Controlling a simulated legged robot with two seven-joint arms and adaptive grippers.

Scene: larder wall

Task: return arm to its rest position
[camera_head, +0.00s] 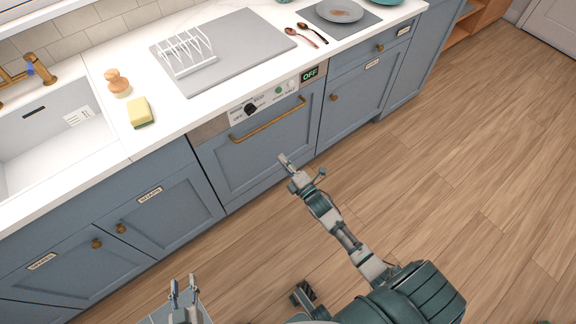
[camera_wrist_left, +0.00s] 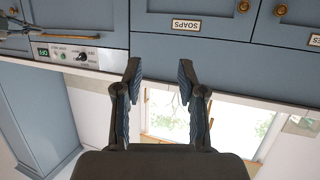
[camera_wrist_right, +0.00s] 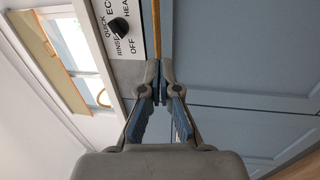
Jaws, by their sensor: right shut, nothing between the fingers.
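My right gripper (camera_head: 284,159) is shut and empty, in the air in front of the blue dishwasher door (camera_head: 265,145), apart from its brass handle (camera_head: 268,121) in the head view. In the right wrist view the fingertips (camera_wrist_right: 160,75) meet with nothing between them; the dial panel (camera_wrist_right: 120,30) shows beyond them. My left gripper (camera_head: 182,286) is low at the bottom of the head view, with its fingers apart. The left wrist view also shows its fingers (camera_wrist_left: 158,75) spread and empty.
The white counter (camera_head: 120,145) holds a sponge (camera_head: 140,112), a wooden brush (camera_head: 117,82), a white rack (camera_head: 187,52) on a grey mat (camera_head: 250,50), spoons (camera_head: 312,33) and a plate (camera_head: 340,11). A sink (camera_head: 50,135) is at left. The wooden floor (camera_head: 450,150) is clear at right.

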